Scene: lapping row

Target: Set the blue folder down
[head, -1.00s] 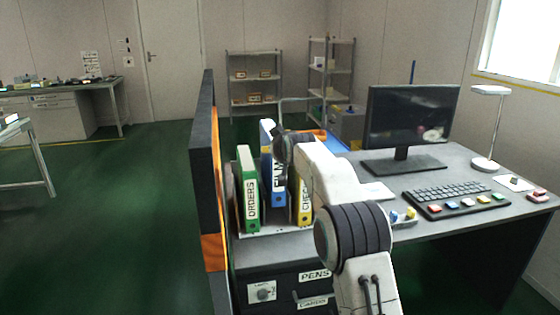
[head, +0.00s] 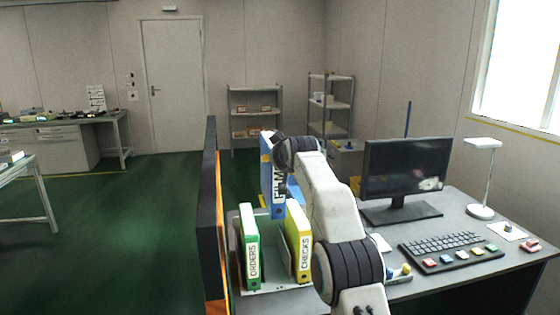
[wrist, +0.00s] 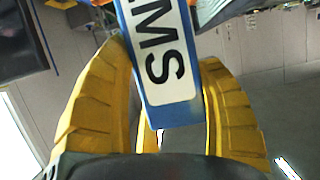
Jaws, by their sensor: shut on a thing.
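The blue folder (head: 271,180) is upright in the head view, above the back of the folder rack, with its lower end clear of the green and yellow folders' bases. Its white label is partly hidden by my arm. My gripper (wrist: 168,62) is shut on the blue folder, with yellow fingers on both sides of its spine in the wrist view (wrist: 160,95). In the head view my wrist hides the fingers.
A green ORDERS folder (head: 250,248) and a yellow CHECKS folder (head: 299,243) stand in the rack (head: 270,287) with a gap between them. A dark orange-edged panel (head: 209,220) rises at left. A monitor (head: 404,168), keyboard (head: 450,254) and lamp (head: 483,145) are on the desk.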

